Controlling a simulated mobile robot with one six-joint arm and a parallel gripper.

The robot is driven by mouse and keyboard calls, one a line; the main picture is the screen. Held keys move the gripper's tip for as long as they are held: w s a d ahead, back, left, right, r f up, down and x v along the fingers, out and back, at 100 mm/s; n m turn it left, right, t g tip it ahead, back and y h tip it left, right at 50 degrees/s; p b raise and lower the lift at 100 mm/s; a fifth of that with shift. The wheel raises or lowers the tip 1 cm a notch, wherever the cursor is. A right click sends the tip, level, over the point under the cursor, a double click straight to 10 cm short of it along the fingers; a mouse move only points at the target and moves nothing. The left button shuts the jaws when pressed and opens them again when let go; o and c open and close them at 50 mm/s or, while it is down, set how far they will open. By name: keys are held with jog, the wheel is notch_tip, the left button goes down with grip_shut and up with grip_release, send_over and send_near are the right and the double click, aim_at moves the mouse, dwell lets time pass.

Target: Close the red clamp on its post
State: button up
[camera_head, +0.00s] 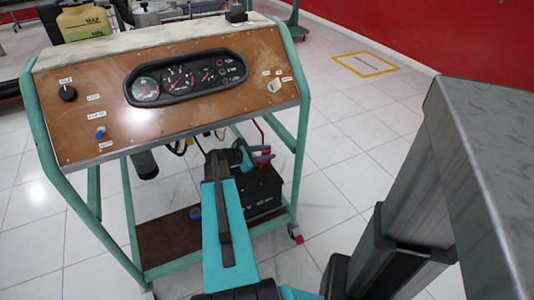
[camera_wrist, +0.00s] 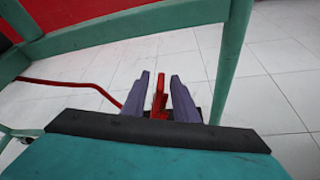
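The red clamp (camera_wrist: 160,95) stands upright between the two purple-grey fingers of my gripper (camera_wrist: 161,97) in the wrist view. The fingers are apart, one on each side of it, with narrow gaps that suggest no firm grip. A red cable (camera_wrist: 70,84) runs in from the left towards the clamp. In the head view my gripper (camera_head: 263,153) is above the black battery (camera_head: 262,188) on the cart's lower shelf. The post is hidden in both views.
The green cart frame (camera_head: 299,150) surrounds the space around my gripper; a green bar (camera_wrist: 130,22) and upright (camera_wrist: 233,60) show close by in the wrist view. The instrument panel (camera_head: 210,115) is above. A blue roll (camera_head: 195,212) lies on the brown lower shelf (camera_head: 165,235).

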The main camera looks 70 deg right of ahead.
grip_shut()
dwell(1.3)
